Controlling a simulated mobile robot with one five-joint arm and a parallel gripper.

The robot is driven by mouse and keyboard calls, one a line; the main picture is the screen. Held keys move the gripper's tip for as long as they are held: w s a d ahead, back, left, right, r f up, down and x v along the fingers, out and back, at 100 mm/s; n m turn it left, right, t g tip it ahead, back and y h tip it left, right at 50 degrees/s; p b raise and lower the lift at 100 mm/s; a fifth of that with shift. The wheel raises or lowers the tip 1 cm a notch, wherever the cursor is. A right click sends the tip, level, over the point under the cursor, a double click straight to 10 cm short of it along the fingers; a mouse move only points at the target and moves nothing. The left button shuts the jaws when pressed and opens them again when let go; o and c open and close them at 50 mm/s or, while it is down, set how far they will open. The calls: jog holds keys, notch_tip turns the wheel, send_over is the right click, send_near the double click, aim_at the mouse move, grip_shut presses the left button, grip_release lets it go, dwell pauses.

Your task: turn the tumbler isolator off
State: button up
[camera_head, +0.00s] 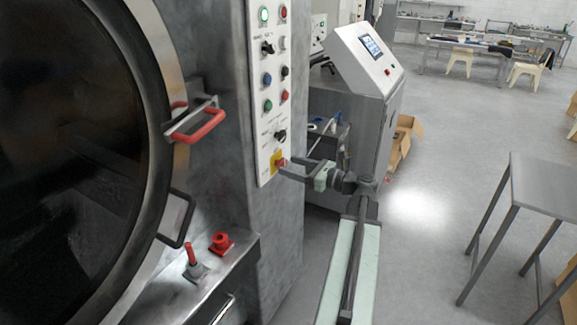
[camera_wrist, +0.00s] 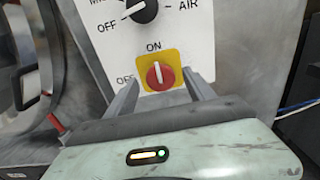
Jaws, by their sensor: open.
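The tumbler isolator (camera_wrist: 160,75) is a red rotary knob with a pale pointer bar on a yellow plate. Its pointer stands upright, towards the ON label (camera_wrist: 153,47) above; the OFF label (camera_wrist: 125,80) is at the left. In the head view the isolator (camera_head: 280,165) sits at the bottom of the white control panel (camera_head: 263,150). My gripper (camera_head: 287,169) is open and reaches the panel from the right. In the wrist view its two fingers (camera_wrist: 163,80) stand on either side of the knob, with nothing held. Whether they touch the panel I cannot tell.
A black selector knob (camera_wrist: 143,9) sits just above the isolator, and several buttons fill the panel higher up. The round door (camera_head: 90,150) with a red handle (camera_head: 200,127) is at the left. A grey cabinet (camera_head: 362,90) stands behind my arm. Open floor (camera_head: 440,150) lies at the right.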

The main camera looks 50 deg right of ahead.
jog(key=shift+w+a, duration=0.2)
jog(key=shift+w, duration=0.5)
jog(key=c, duration=1.3)
jog(key=n, duration=0.4)
jog(key=shift+a+n, duration=0.1)
jog(key=shift+n, duration=0.3)
jog(key=n, duration=0.4)
jog(key=shift+a+f+n, duration=0.1)
jog(key=shift+f+n, duration=0.05)
jog(key=shift+n, duration=0.15)
jog(key=shift+s+a+f+n, duration=0.1)
jog(key=shift+f+n, duration=0.05)
jog(key=shift+n, duration=4.15)
